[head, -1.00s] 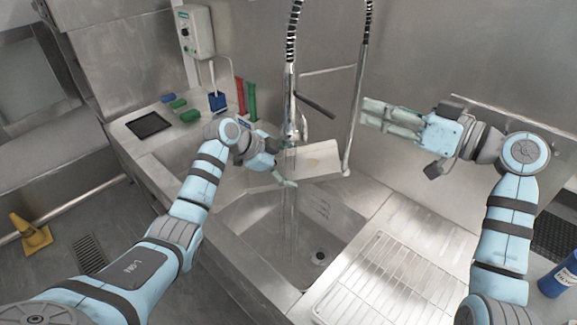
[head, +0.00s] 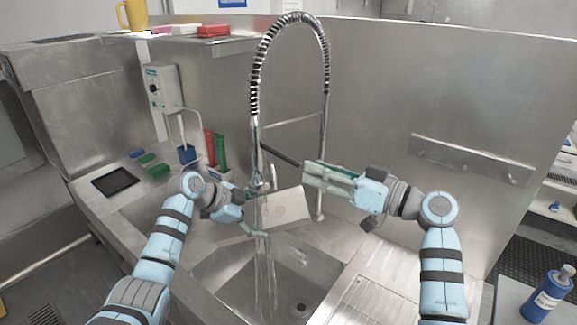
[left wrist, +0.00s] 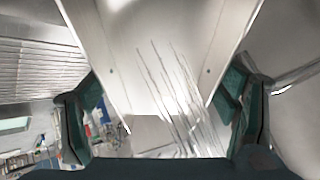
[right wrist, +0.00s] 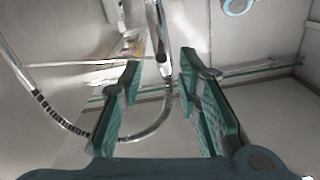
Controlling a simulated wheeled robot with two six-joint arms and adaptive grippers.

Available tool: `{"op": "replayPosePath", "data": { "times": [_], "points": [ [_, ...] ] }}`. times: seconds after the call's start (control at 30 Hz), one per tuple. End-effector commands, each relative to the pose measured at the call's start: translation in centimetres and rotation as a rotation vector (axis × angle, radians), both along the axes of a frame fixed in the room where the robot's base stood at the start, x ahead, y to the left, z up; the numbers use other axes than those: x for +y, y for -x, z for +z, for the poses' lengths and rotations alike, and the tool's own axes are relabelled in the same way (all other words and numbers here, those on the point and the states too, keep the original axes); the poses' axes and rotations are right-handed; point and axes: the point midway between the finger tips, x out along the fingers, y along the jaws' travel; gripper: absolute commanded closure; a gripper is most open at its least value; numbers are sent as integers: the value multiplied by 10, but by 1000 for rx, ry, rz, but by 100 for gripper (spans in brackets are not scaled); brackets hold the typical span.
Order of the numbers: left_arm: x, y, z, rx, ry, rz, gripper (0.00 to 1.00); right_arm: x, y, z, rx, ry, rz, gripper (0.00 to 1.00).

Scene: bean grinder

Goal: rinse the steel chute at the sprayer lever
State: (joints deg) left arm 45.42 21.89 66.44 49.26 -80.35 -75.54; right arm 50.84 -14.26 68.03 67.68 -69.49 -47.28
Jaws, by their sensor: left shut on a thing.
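The steel chute (head: 287,209) is a pale, tilted metal channel just below and right of the sprayer head (head: 257,183). My left gripper (head: 250,215) is shut on it. The left wrist view shows the chute (left wrist: 155,50) between the fingers, with streaks across it. Water (head: 264,270) falls in thin streams from the sprayer area into the sink. The dark sprayer lever (head: 280,155) slants down to the right, its end by my right gripper (head: 305,174). The right wrist view shows that gripper's fingers (right wrist: 160,92) apart; whether they touch the lever is unclear.
The sink basin (head: 225,262) lies below, with a ribbed drainboard (head: 365,300) to its right. The coiled sprayer hose (head: 256,75) arches above. Red and green tools (head: 216,150) and a wall dispenser (head: 162,87) stand at back left. A blue bottle (head: 548,295) is at far right.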

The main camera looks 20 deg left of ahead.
Motion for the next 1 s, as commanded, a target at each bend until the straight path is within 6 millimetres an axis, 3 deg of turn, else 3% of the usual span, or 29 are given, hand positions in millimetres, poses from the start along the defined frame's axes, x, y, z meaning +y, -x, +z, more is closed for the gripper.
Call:
{"op": "replayPosePath", "data": {
  "times": [0.2,0.33,0.6,0.63,0.8,1.0],
  "points": [
    [0,0,1,-2,0,0,63,52,-15,1,2,1,3,69],
    [0,0,1,-2,0,0,63,66,-20,1,0,1,2,69],
    [0,0,1,-2,0,0,63,70,-22,0,0,2,0,69],
    [0,0,1,-2,0,0,63,70,-22,0,0,2,0,71],
    [0,0,1,-2,0,0,63,70,-21,0,-1,1,0,98],
    [0,0,1,-2,0,0,63,70,-22,0,-1,1,0,100]
  ]
}}
